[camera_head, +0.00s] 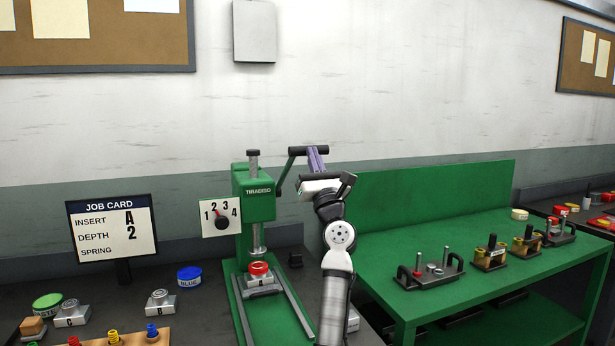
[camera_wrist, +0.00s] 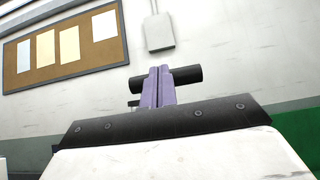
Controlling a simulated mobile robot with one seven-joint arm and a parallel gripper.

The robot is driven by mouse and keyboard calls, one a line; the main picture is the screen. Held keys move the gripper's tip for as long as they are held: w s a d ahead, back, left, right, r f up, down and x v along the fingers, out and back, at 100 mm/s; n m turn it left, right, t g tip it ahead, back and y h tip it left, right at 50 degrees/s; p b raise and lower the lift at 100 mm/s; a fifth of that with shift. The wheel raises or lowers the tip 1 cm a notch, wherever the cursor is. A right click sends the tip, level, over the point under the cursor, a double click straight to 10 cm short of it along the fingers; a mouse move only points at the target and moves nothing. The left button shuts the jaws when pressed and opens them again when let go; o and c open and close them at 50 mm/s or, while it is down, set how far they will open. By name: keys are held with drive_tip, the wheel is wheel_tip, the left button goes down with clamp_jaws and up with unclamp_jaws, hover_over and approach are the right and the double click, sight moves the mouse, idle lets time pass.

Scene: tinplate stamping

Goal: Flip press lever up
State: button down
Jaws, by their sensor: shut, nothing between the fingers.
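The green press (camera_head: 253,205), marked TIRADISO, stands on the dark bench. Whether the fingers touch the bar cannot be told.
A red-topped block (camera_head: 259,274) sits under the press ram. A dial plate (camera_head: 221,217) is on the press's left, with a job card (camera_head: 112,231) farther left. A green table (camera_head: 480,240) with several fixtures stands right. The wall above the lever is clear.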

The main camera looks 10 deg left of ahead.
drive_tip(key=x, duration=0.3)
drive_tip(key=p+x, duration=0.1)
drive_tip(key=x, duration=0.1)
drive_tip(key=shift+s+d+r, duration=0.1)
drive_tip(key=shift+s+r, duration=0.05)
drive_tip(key=shift+r, duration=0.35)
drive_tip(key=shift+x, duration=0.95)
idle(0.5)
drive_tip(key=shift+s+d+f, duration=0.2)
drive_tip(key=shift+d+f, duration=0.05)
drive_tip(key=shift+f, duration=0.25)
drive_tip(key=b+v, duration=0.3)
drive_tip(key=v, duration=0.9)
drive_tip(key=shift+s+d+b, duration=0.15)
drive_tip(key=shift+s+b, duration=0.15)
drive_tip(key=shift+s, duration=0.05)
drive_tip(key=shift+f, duration=0.15)
